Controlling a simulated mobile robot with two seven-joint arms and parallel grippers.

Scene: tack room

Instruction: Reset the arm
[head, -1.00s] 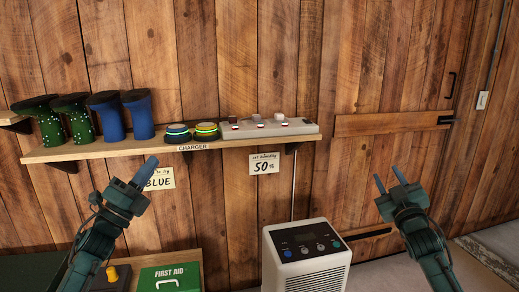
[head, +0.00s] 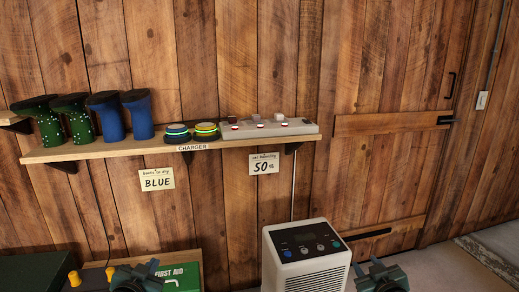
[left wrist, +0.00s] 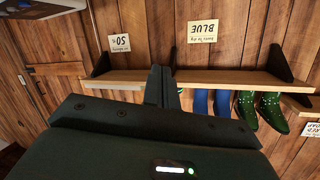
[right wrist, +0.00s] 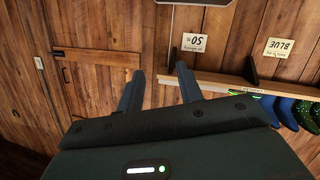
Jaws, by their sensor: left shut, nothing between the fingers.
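My left gripper (head: 136,270) is low in the head view, in front of the first aid box. In the left wrist view its two fingers (left wrist: 160,85) are pressed together with nothing between them. My right gripper (head: 379,268) is at the bottom of the head view, to the right of the white appliance. In the right wrist view its fingers (right wrist: 158,90) stand apart with nothing between them. Both arms are low and only their ends show in the head view.
A wall shelf (head: 110,150) holds green boots (head: 75,118), blue boots (head: 139,113), two round devices on a charger (head: 192,137) and a power strip (head: 285,128). A white appliance (head: 306,262) stands below, near the green first aid box (head: 182,272). The wooden door is at right.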

